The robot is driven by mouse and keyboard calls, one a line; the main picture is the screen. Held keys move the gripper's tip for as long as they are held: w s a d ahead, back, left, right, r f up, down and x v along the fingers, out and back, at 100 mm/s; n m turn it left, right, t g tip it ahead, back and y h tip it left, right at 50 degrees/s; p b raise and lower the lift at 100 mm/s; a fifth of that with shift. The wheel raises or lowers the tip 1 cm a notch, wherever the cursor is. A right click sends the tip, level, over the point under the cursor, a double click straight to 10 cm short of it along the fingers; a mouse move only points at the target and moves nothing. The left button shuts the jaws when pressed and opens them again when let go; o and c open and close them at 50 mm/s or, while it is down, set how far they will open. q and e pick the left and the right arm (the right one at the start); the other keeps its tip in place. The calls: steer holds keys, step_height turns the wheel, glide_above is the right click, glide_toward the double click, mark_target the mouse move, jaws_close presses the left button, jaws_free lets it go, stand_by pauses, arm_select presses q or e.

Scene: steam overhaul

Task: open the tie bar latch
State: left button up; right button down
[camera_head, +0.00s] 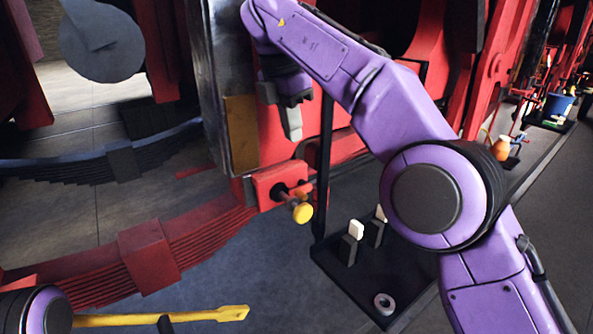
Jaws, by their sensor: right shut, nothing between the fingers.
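A red block (268,187) with a dark pin and a round yellow knob (302,212) sits at the foot of the upright metal post, at the end of the red leaf spring; it looks like the tie bar latch, though I cannot be sure. My right gripper (293,130) is shut and empty, pointing down in front of the red frame. It is above the block and knob, apart from them in the picture. Part of my left arm shows at the lower left corner; its gripper is not in view.
A red leaf spring (190,246) runs across the left. A yellow bar (170,317) lies across the bottom left. A black stand (338,272) with upright blocks and a ring (384,303) is below my right arm. Red frame parts stand behind.

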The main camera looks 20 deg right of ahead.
steer(key=b, duration=0.5)
glide_above(302, 193)
steer(key=a, duration=0.1)
step_height(302, 193, down, 7)
steer(key=f, duration=0.4)
steer(key=shift+s+d+f, duration=0.2)
steer(key=shift+d+f, duration=0.05)
steer(key=shift+f, duration=0.15)
steer(key=shift+w+f, duration=0.1)
steer(key=shift+f, duration=0.55)
arm_select(q)
steer(key=f, duration=0.5)
steer(key=shift+s+a+f, duration=0.15)
steer(key=shift+s+f, duration=0.05)
